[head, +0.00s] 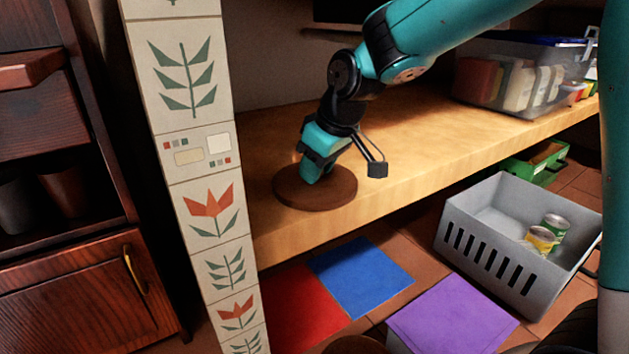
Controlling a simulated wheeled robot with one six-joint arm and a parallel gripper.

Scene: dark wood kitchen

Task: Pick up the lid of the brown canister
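A flat brown round disc (338,190), which looks like the lid, lies at the front edge of the wooden shelf (415,130). My gripper (309,178) points down at it, with its teal fingers at or just above the middle of its top. The fingers overlap in this view, so I cannot tell whether they are open, or shut on a knob. No canister body shows clearly. The top of a brown round thing (356,346) is cut off at the bottom edge, and I cannot tell what it is.
A tiled pillar (205,190) stands close left of the disc. A clear bin (515,75) stands on the shelf at the right.

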